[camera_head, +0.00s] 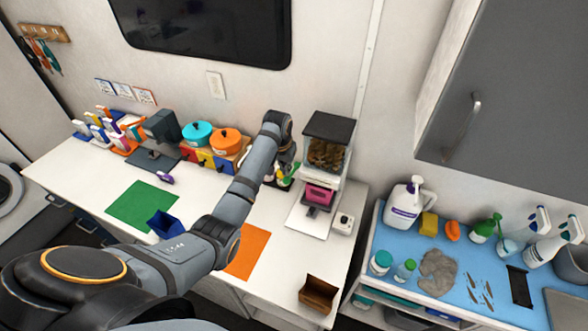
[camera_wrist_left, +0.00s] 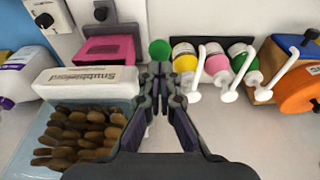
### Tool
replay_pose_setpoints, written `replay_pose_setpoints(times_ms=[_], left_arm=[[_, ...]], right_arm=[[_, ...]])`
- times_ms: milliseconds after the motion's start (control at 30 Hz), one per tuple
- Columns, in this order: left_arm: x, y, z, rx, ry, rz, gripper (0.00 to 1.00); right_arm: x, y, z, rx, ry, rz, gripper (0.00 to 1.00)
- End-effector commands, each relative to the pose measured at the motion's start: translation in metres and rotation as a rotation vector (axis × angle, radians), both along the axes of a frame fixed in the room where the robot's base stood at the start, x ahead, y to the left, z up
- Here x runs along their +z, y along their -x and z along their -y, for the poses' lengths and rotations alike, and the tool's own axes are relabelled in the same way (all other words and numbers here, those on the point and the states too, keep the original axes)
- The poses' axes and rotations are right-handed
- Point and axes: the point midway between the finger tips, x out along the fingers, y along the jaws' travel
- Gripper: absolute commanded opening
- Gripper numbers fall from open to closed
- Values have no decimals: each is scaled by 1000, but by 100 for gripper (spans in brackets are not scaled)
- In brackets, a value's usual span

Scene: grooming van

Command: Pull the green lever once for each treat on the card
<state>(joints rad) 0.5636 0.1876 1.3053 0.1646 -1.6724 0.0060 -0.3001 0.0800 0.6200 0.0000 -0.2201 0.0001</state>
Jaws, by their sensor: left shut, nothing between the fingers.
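The treat dispenser (camera_head: 327,155) stands on the white counter, with brown treats in its clear hopper and a pink part (camera_head: 320,193) low on its front. In the left wrist view the treats (camera_wrist_left: 75,138) and the pink part (camera_wrist_left: 108,48) show at the left. A round green knob (camera_wrist_left: 160,50), seemingly the green lever's end, is just beyond my left gripper's (camera_wrist_left: 162,78) tips. My left gripper is shut and empty beside the dispenser; whether it touches the knob I cannot tell. Several small picture cards (camera_head: 124,91) hang on the wall, too small to read. My right gripper is out of view.
Pump bottles (camera_wrist_left: 215,65) stand close beside the gripper. An orange pot (camera_head: 226,141) and a turquoise pot (camera_head: 197,133) are behind my arm. A white box (camera_head: 343,222) is right of the dispenser. A brown bin (camera_head: 318,293) stands at the counter's front.

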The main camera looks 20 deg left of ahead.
Motion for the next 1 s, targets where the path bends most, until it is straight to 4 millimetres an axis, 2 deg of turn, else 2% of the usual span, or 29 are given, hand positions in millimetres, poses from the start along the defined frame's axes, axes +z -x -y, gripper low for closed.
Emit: replay_pose_setpoints(times_ms=[1000], left_arm=[[-63, 0, 0, 0, 1, -2, 0]], right_arm=[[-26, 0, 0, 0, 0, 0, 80]])
